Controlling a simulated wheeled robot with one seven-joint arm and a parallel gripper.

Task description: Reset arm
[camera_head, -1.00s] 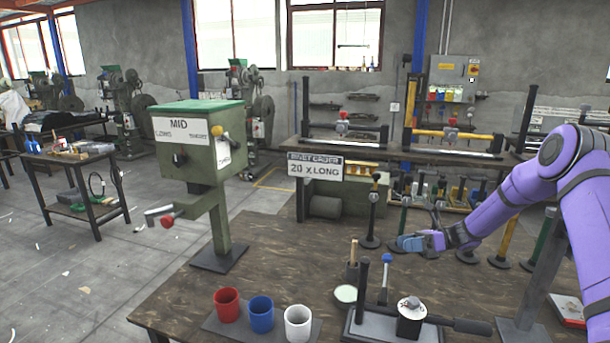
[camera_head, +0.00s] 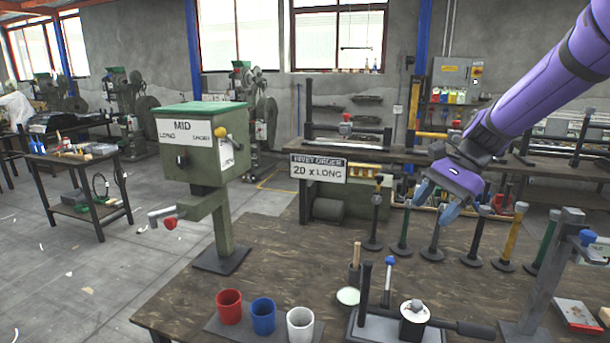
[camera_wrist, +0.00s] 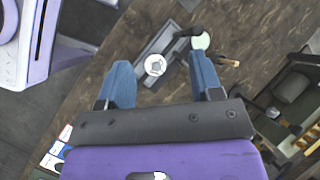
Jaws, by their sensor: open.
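My gripper (camera_head: 437,203) is open and empty, raised above the right part of the brown workbench (camera_head: 290,262). Its blue fingers point down and stand apart. In the wrist view my gripper (camera_wrist: 163,85) looks down at the bench, with nothing between the fingers touching them. Below it is the small press fixture with a white-topped cylinder (camera_wrist: 155,65). The purple arm reaches in from the upper right.
A green MID box on a post (camera_head: 190,140) stands left. Red (camera_head: 229,306), blue (camera_head: 263,316) and white (camera_head: 300,324) cups stand at the front. The fixture (camera_head: 412,318) has a long black handle. Several upright tools (camera_head: 510,235) stand behind. The bench's middle is clear.

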